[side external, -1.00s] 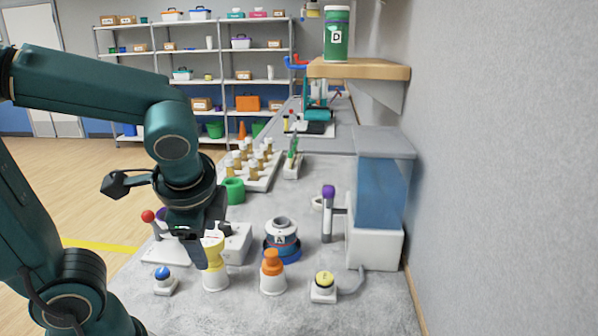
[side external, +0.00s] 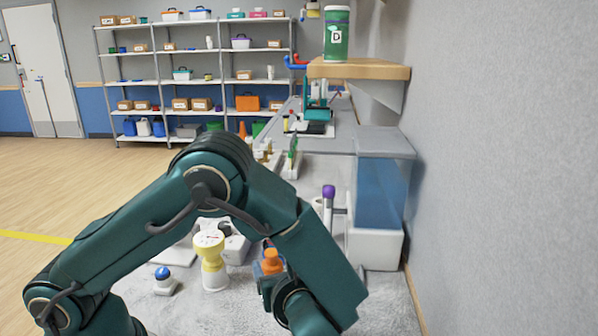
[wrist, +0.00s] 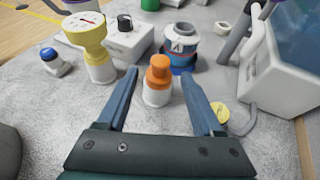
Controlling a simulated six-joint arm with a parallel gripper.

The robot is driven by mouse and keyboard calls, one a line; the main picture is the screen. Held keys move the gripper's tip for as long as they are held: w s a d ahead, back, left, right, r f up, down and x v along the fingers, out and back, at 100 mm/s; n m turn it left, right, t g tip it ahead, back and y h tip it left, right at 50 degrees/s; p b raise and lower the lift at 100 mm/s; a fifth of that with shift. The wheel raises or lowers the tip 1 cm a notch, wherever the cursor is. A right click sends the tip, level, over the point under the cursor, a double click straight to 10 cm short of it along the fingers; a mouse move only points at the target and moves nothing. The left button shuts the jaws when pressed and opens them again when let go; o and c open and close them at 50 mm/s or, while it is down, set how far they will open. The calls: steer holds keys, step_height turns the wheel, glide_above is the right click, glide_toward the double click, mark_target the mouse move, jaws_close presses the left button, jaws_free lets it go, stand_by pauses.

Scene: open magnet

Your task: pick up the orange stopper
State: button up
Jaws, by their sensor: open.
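The orange stopper (side external: 271,261) sits upright on a white base on the grey bench. In the wrist view the orange stopper (wrist: 158,72) and its white base (wrist: 157,94) stand between and slightly beyond the two fingertips. My gripper (wrist: 167,88) is open, with one finger on each side and visible gaps to the stopper. In the side view my arm hides part of the stopper's base and most of the gripper.
A yellow-and-white piece with a dial (wrist: 90,42) stands to the left, near a blue button (wrist: 54,62). A yellow button (wrist: 219,112) lies close to the right finger. A water tank (side external: 381,195) stands against the wall.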

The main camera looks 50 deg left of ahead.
mark_target(272, 264)
steer(key=shift+x, duration=2.4)
steer(key=shift+f, duration=0.1)
jaws_close()
